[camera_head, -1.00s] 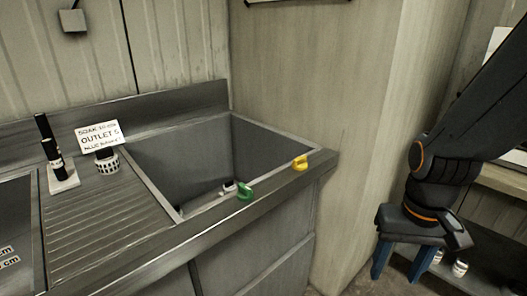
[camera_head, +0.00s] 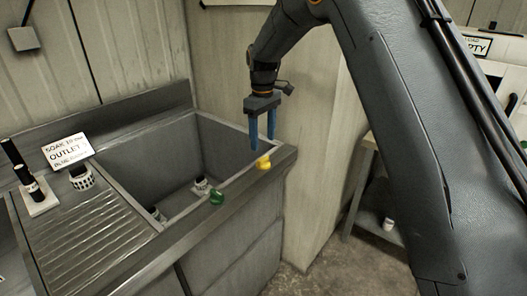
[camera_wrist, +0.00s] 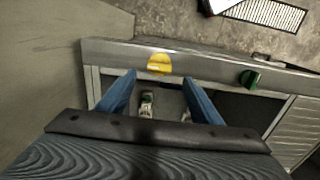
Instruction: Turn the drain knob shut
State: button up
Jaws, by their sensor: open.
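A yellow knob (camera_head: 263,162) sits on the front rim of the sink (camera_head: 283,158), near its right corner. A green knob (camera_head: 217,197) sits on the same rim to its left. Which of them is the drain knob I cannot tell from the pictures. My gripper (camera_head: 262,146) points down above the rim with its blue fingers apart and empty, close to the yellow knob. In the wrist view the yellow knob (camera_wrist: 160,64) lies just beyond the fingertips, roughly midway between them, and the green knob (camera_wrist: 250,79) is off to the right.
Small items (camera_head: 200,186) lie inside the sink. A wall rises right behind the sink's right end.

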aim_at(263, 158)
notch_tip(263, 158, down, 8)
jog(key=shift+r+p, duration=0.2)
jog(key=shift+p, duration=1.05)
jog(key=shift+c, duration=0.2)
jog(key=c, duration=1)
